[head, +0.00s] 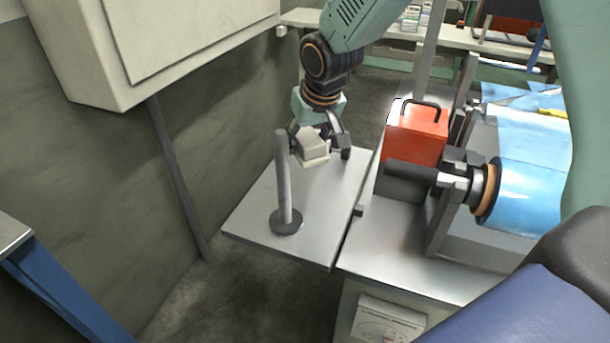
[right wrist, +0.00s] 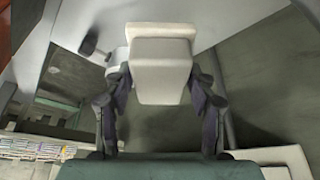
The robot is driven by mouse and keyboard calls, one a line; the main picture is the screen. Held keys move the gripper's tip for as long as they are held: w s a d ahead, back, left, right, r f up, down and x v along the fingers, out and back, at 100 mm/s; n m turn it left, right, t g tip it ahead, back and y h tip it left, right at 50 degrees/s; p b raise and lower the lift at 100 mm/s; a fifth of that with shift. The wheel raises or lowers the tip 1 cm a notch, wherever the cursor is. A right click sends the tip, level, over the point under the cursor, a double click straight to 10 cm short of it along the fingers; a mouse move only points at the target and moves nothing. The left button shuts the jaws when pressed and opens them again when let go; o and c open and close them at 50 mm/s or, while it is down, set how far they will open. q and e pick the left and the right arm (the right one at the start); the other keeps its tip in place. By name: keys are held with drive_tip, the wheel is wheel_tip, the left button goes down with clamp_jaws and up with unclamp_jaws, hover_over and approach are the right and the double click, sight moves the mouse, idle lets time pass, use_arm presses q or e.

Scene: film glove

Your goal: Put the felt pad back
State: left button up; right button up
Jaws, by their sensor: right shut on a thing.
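The felt pad (head: 314,147) is a small cream block in the head view, above a grey side shelf. It fills the middle of the right wrist view (right wrist: 162,72). My right gripper (head: 320,138) is shut on it, one finger on each side. An upright grey post (head: 284,180) with a dark round foot stands on the shelf, just in front and left of the pad. I cannot tell whether the pad touches the post. My left gripper is not in view.
The grey shelf (head: 325,225) is otherwise bare. To its right are a red box (head: 416,135) with a black handle and a blue film roll (head: 525,198) with a dark shaft end. A cream wall cabinet (head: 165,40) hangs at upper left.

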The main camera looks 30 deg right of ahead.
sight(306, 181)
wheel_tip(306, 181, down, 8)
drive_tip(key=b, duration=0.3)
drive_tip(key=shift+s+r, duration=0.15)
drive_tip(key=shift+r, duration=0.05)
drive_tip(key=shift+s+f, duration=0.2)
drive_tip(key=shift+f, duration=0.2)
drive_tip(key=shift+w, duration=0.3)
drive_tip(key=shift+s+f, duration=0.1)
drive_tip(key=shift+f, duration=0.1)
drive_tip(key=o, duration=0.8)
drive_tip(key=shift+s, duration=0.1)
drive_tip(key=o, duration=0.3)
drive_tip(key=shift+r, duration=0.15)
